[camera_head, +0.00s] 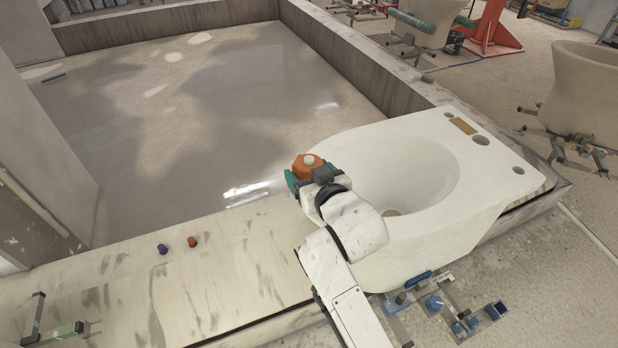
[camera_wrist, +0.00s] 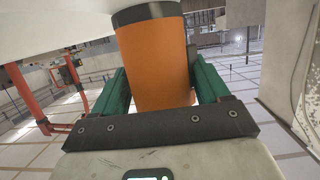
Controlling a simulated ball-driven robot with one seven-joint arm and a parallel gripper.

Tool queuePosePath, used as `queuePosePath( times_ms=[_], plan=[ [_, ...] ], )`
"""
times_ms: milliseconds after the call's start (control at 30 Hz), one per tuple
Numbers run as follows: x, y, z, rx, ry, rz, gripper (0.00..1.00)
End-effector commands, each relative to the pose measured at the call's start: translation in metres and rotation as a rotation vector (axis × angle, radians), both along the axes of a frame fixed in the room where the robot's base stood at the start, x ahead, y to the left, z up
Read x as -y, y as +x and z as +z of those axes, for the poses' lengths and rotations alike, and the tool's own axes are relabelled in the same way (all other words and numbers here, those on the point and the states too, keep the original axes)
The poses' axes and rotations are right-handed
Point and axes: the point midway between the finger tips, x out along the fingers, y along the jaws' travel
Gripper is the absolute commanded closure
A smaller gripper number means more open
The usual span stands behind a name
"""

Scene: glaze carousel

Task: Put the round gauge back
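My gripper (camera_head: 309,173) is at the left rim of the white toilet bowl (camera_head: 480,190) in the head view. Its green fingers are closed on an orange round piece (camera_head: 306,163) with a pale centre on top, which I take to be the round gauge. In the wrist view the piece is an orange cylinder (camera_wrist: 157,65) with a dark band at its far end, between both fingers of my gripper (camera_wrist: 160,80). Its near end is partly hidden by the gripper body. I cannot tell whether it touches the bowl.
A small purple cylinder (camera_head: 162,248) and a small brown-orange one (camera_head: 192,241) stand on the pale ledge (camera_head: 235,285) at left. The bowl rests on the pit's edge, by a metal frame with blue parts (camera_head: 435,303). Other bowls (camera_head: 588,90) stand beyond.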

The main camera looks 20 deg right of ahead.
Motion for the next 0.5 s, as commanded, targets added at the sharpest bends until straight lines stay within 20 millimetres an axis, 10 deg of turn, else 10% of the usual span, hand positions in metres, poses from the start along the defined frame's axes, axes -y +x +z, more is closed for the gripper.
queuePosePath(
  times_ms=[500],
  plan=[
    [0.0000,-0.0001,0.0006,0.001,0.000,0.000,0.75]
  ],
)
